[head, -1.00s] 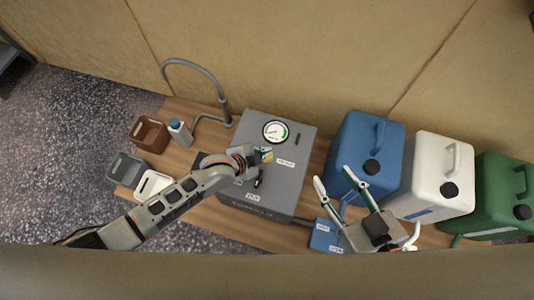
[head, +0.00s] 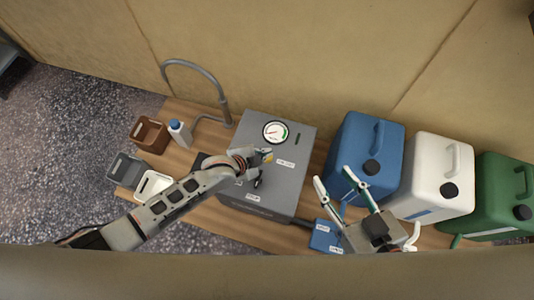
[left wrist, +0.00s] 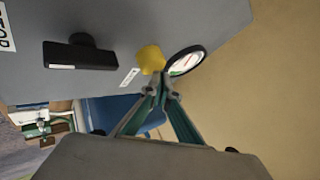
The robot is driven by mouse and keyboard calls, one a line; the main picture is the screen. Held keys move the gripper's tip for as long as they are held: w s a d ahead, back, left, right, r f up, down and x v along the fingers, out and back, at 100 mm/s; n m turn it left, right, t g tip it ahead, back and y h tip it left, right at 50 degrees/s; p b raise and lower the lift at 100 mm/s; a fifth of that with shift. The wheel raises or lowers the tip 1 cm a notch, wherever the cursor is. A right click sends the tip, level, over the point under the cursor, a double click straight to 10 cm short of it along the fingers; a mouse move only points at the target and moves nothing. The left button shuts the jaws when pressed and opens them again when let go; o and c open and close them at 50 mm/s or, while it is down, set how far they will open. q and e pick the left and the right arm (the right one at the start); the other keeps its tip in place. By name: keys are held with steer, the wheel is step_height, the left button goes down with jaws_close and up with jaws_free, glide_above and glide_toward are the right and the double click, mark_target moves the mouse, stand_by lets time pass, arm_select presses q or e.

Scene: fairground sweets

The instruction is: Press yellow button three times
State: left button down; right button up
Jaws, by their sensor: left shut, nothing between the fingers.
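A grey machine box (head: 306,149) stands on the wooden table. The yellow button (head: 268,156) is on its top, below the round gauge and mostly hidden by my left gripper (head: 263,160). In the left wrist view the yellow button (left wrist: 150,58) shows clearly beside the gauge (left wrist: 184,61). My left gripper (left wrist: 162,84) is shut and empty, its fingertips close at the button; I cannot tell whether they touch it. My right gripper (head: 332,178) is open and empty, to the right of the machine, over the table near the blue canister.
A black lever or handle (left wrist: 80,54) stands on the panel near the button. Blue (head: 362,140), white (head: 432,180) and green (head: 500,190) canisters stand at right. A bottle (head: 180,134), a brown basket (head: 149,133) and two small containers are at left. A bent grey pipe (head: 195,66) rises behind.

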arm_select(q)
steer(key=shift+f+b, duration=0.45)
steer(key=shift+f, duration=0.5)
arm_select(e)
steer(key=shift+s+f, duration=0.2)
steer(key=shift+f, duration=0.3)
steer(key=shift+s+f, duration=0.2)
steer(key=shift+f, duration=0.25)
arm_select(q)
steer(key=shift+a+r, duration=0.1)
arm_select(e)
steer(key=shift+r, duration=0.15)
arm_select(q)
steer(key=shift+r+p, duration=0.75)
steer(key=shift+r, duration=0.55)
arm_select(e)
steer(key=r, duration=0.1)
steer(key=w+r, duration=0.1)
steer(key=r, duration=0.1)
steer(key=shift+w+r, duration=0.25)
steer(key=shift+r, duration=0.05)
arm_select(q)
steer(key=shift+f, duration=0.1)
